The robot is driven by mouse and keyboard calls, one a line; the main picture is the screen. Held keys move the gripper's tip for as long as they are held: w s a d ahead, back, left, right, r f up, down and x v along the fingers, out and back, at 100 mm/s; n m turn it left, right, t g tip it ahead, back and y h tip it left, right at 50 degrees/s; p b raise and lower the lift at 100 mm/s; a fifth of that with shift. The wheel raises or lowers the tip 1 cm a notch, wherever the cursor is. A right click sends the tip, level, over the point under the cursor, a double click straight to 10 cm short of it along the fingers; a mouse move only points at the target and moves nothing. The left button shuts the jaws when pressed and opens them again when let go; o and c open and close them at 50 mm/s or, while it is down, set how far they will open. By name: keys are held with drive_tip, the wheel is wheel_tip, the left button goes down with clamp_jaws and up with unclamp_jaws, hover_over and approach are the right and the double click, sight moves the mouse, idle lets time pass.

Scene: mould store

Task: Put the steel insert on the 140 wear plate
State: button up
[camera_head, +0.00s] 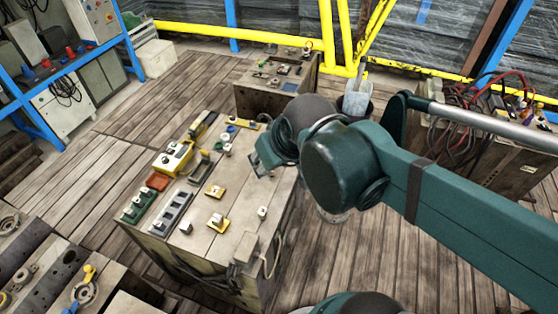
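My gripper (262,161) is over the right side of a block-shaped bench with a pale top (240,205). My arm partly covers it, and its fingers are too small to tell open from shut. Small bright metal pieces stand on the bench: one near the right edge (262,212), one at the front (186,228). A yellow plate (218,225) at the front carries a metal piece, and another small yellow plate (214,191) lies behind it. No lettering is readable, so I cannot tell which is the steel insert or the 140 wear plate.
The bench also holds a green tray (140,207), a grey slotted tray (171,213), a red-brown piece (157,181) and a yellow tray (173,159). A second block (262,97) stands behind. Cables lie on a crate (502,165) at right. Plank floor (150,105) is clear at left.

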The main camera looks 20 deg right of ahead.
drive_tip(key=shift+s+d+r+m+t, duration=0.25)
drive_tip(key=shift+s+d+r, duration=0.05)
drive_tip(key=shift+s+d, duration=0.2)
drive_tip(key=shift+s+d+r+m+t, duration=0.25)
drive_tip(key=shift+s+d+r, duration=0.05)
drive_tip(key=shift+s+d, duration=0.15)
